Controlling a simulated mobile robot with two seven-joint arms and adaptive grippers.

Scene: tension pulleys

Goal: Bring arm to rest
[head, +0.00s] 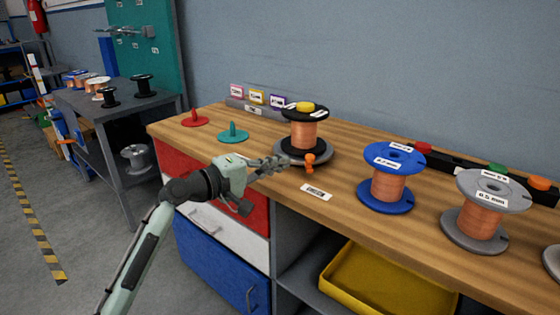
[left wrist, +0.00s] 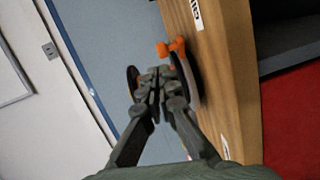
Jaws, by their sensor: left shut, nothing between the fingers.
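My left gripper (head: 272,165) is shut and empty. It is in front of the bench edge, close to a black spool (head: 304,130) of copper wire with a yellow knob on top, which stands on a grey round base. In the left wrist view the shut fingers (left wrist: 153,82) cover most of that spool and base. An orange peg-like part (head: 309,163) stands beside the base, just right of the fingertips; it also shows in the left wrist view (left wrist: 171,48). My right gripper is in neither view.
The wooden bench (head: 345,180) also carries a blue spool (head: 390,178), a grey spool (head: 481,212), a red post (head: 195,118) and a teal post (head: 233,133). A yellow tray (head: 375,290) sits below. Floor (head: 70,215) left of my arm is free.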

